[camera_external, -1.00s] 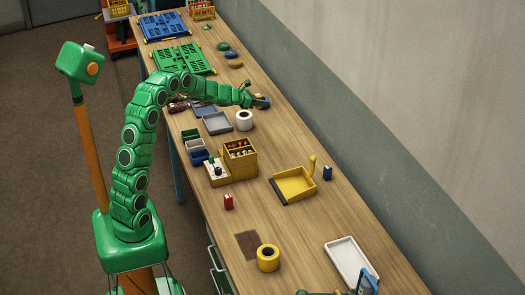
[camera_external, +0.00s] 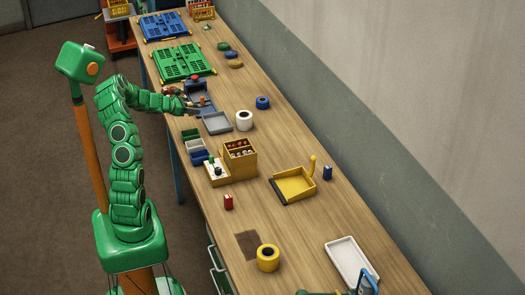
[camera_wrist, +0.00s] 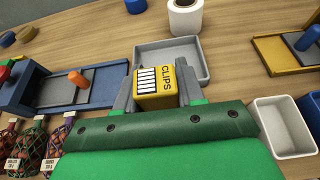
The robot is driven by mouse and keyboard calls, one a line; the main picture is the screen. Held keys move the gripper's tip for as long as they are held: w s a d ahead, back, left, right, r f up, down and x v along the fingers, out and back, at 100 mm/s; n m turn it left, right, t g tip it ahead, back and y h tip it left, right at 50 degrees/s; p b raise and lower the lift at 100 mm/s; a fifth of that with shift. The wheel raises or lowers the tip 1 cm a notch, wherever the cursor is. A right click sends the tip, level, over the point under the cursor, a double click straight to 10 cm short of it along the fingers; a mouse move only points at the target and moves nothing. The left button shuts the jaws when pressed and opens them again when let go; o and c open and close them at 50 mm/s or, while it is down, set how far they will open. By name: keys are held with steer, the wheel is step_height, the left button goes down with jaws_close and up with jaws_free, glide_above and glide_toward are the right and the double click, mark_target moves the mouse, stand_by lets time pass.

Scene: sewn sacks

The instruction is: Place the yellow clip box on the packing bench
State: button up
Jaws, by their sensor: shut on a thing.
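The yellow clip box (camera_wrist: 155,82), marked CLIPS with a striped panel, sits between the two grey fingers of my gripper (camera_wrist: 154,92) in the wrist view. The fingers are shut on it. In the outside view my gripper (camera_external: 196,111) is over the left side of the packing bench (camera_external: 335,220), near the grey tray (camera_external: 217,124). The clip box cannot be made out there. In the wrist view the box overlaps the near edge of the grey tray (camera_wrist: 150,57). Its height above the bench cannot be told.
A blue fixture with an orange knob (camera_wrist: 70,92) and several netted sacks (camera_wrist: 55,135) lie left in the wrist view. A white roll (camera_wrist: 185,18) stands behind the tray. Small bins (camera_wrist: 284,128) are at right. Bare wood lies right of the white roll in the outside view (camera_external: 244,121).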

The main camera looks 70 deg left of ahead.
steer(key=s+f, duration=0.1)
steer(key=s, duration=0.5)
steer(key=shift+w+a+f, duration=0.1)
steer(key=shift+a+f, duration=0.1)
steer(key=shift+f, duration=1.9)
steer(key=shift+w+a+f, duration=0.1)
steer(key=shift+a+f, duration=0.1)
steer(key=shift+f, duration=1.85)
steer(key=shift+f, duration=0.15)
steer(key=o, duration=1)
steer(key=shift+s+r, duration=0.1)
steer(key=shift+r, duration=0.1)
steer(key=shift+v, duration=3.7)
